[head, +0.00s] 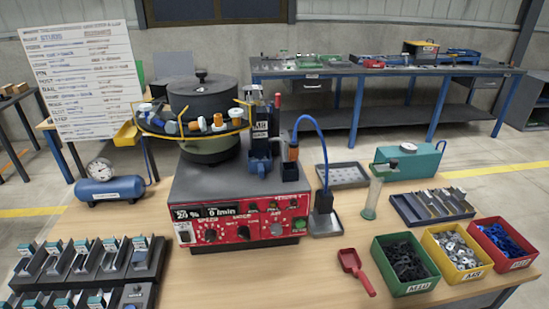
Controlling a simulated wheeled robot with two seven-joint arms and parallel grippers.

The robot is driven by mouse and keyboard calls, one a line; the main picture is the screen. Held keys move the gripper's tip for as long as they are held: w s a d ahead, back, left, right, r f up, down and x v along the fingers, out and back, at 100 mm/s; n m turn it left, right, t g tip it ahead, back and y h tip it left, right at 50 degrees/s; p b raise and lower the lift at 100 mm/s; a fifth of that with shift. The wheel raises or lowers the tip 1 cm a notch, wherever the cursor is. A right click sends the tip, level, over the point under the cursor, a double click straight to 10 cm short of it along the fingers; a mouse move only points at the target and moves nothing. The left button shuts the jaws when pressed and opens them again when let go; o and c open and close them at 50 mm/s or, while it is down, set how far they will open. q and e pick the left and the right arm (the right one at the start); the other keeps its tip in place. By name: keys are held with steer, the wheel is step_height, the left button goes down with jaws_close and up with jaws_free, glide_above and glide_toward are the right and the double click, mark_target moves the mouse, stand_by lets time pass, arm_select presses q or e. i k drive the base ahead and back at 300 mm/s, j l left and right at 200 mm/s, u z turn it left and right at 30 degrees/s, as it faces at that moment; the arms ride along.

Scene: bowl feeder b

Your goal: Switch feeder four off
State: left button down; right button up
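A bowl feeder with a dark lidded bowl (203,98) stands on a grey control box (225,182) in the middle of the wooden table. The box has a red front panel (255,232) with knobs, buttons and small labels. Its display (205,212) is lit and appears to read 20 % and 0 /min. A pale rocker switch (185,233) sits at the panel's left end; its position is too small to tell. No number four is legible on the feeder. Neither of my grippers is in view.
A blue air tank (110,190) stands left, above racks of grey holders (85,262). Right are a red scoop (355,270), a green bin (405,285), a yellow bin (457,268) and a red bin (512,260). Bare table lies before the box.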

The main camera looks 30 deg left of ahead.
mark_target(184, 236)
steer(key=u, duration=1.5)
